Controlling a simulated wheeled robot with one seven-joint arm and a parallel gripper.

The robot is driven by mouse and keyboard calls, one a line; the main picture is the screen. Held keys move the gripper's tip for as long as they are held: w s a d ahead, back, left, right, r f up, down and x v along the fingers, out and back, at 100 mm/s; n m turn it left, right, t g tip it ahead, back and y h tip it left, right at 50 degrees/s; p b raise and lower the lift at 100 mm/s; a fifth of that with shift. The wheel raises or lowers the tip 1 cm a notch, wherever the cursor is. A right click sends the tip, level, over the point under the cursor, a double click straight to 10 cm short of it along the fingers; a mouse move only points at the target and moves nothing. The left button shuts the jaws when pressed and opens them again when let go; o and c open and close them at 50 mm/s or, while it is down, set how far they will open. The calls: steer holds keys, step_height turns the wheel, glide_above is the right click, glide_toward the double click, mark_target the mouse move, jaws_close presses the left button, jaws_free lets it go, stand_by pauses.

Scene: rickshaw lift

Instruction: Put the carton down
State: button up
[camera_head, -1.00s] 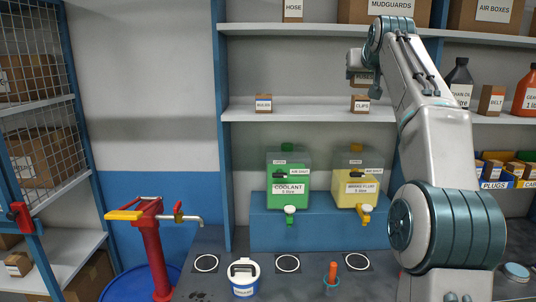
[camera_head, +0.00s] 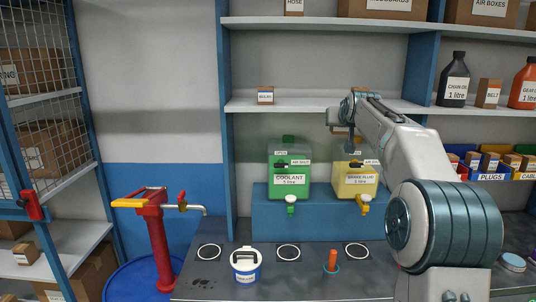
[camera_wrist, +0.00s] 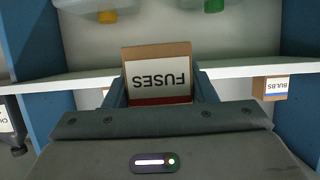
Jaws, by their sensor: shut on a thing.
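The carton (camera_wrist: 158,78) is a small brown box with a white label reading FUSES, upside down in the wrist view. My gripper (camera_wrist: 160,95) is shut on it, with a finger on either side. In the head view my gripper (camera_head: 343,132) is in front of the yellow brake fluid tank, a little below the middle shelf's front edge (camera_head: 300,105). My arm hides most of the carton there. The shelf edge also passes behind the carton in the wrist view (camera_wrist: 240,72). The carton appears held in the air.
A bulbs box (camera_head: 265,95) stands on the middle shelf. The green coolant tank (camera_head: 289,172) and yellow brake fluid tank (camera_head: 354,185) stand on a blue stand.

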steer(key=s+a+f+b, duration=0.1)
steer(key=s+a+f, duration=0.1)
steer(key=f, duration=1.1)
steer(key=s+a+f+b, duration=0.2)
steer(key=a+f, duration=0.1)
steer(key=f, duration=1)
steer(key=s+a+f, duration=0.1)
steer(key=s+f, duration=1.9)
steer(key=f, duration=0.3)
steer(key=shift+a+f+b, duration=0.25)
steer(key=shift+b, duration=0.15)
steer(key=shift+s, duration=0.1)
